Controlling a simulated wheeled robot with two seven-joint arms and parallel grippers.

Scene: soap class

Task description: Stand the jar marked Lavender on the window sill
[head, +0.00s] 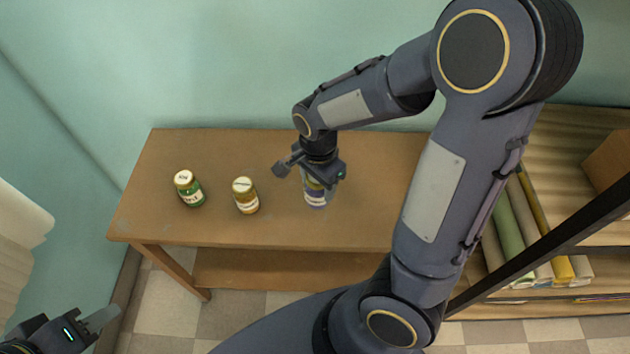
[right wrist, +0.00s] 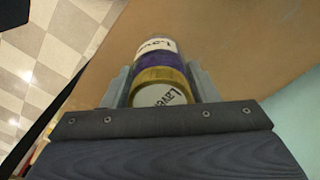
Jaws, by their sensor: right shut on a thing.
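The Lavender jar (head: 316,193) has purple contents, a pale label and a gold lid. My right gripper (head: 312,172) is shut on it from above, over the wooden table. In the right wrist view the jar (right wrist: 163,72) sits between the two fingers of my right gripper (right wrist: 162,88), its lid and label partly reading "Lave". I cannot tell whether its base touches the table. My left gripper (head: 98,322) is at the lower left of the head view, away from the table; its opening is unclear. I see no window sill for certain.
A green jar (head: 188,189) and a yellow-brown jar (head: 245,196) stand on the wooden table (head: 270,150), left of the held jar. A shelf with rolled items (head: 510,232) is at the right. A pale curtain-like thing (head: 20,225) hangs at the left edge.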

